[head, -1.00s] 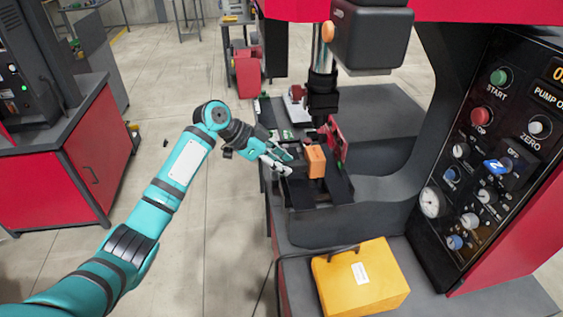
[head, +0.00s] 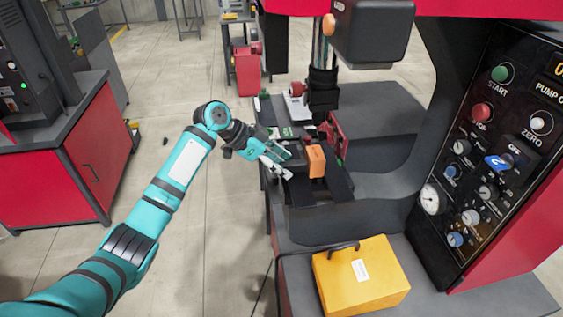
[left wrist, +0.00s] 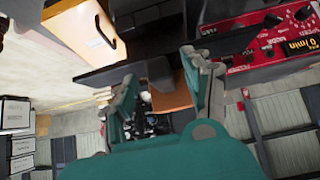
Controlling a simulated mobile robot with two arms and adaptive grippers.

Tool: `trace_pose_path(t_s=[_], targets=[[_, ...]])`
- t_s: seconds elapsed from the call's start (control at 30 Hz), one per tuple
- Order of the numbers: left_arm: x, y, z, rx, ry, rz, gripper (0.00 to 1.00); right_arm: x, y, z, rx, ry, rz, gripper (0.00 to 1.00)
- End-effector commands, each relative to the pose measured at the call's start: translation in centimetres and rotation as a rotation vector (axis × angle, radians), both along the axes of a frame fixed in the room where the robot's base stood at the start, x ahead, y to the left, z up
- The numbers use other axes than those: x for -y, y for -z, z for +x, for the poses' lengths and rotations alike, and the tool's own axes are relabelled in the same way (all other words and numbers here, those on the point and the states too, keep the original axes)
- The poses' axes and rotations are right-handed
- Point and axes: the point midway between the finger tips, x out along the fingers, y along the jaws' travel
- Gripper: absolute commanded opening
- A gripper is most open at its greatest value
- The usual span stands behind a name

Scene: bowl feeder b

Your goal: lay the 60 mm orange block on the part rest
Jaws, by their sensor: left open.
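The orange block (head: 317,160) stands on a dark support (head: 340,187) at the red machine, which looks like the part rest. My left gripper (head: 284,161) is open just left of the block. In the left wrist view, its two fingers (left wrist: 165,92) stand apart with an orange face (left wrist: 172,101) showing between and beyond them. The pictures do not show whether either finger touches the block. The block's underside is hidden. My right gripper is in neither view.
A red part (head: 334,135) stands close behind the block, with the machine's dark vertical column (head: 322,92) above. A yellow case (head: 361,278) lies on the machine's base in front. A control panel (head: 490,150) is at the right. Open floor lies to the left.

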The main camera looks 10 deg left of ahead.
Motion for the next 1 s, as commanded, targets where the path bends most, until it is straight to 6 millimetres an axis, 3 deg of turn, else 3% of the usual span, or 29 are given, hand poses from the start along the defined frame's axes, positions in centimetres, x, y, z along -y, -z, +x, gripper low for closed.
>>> trace_pose_path(t_s=[0.17,0.5,0.7,0.87,0.97,1.0], targets=[[-1.4,-1.6,-0.4,0.007,-0.002,0.001,0.51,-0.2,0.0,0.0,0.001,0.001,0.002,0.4],[-6.0,-6.7,-2.3,0.008,-0.003,-0.001,0.51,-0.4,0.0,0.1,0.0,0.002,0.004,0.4],[-7.5,-8.4,-2.9,0.008,-0.001,-0.003,0.51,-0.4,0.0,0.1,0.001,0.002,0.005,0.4],[-7.8,-8.6,-3.1,0.004,-0.002,-0.004,0.51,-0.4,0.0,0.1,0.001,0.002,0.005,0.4],[-7.8,-6.8,-2.6,-0.019,-0.038,-0.01,0.51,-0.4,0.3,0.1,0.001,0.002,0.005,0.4],[-7.9,-5.2,-2.3,-0.038,-0.069,-0.014,0.51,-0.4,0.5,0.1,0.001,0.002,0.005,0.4]])
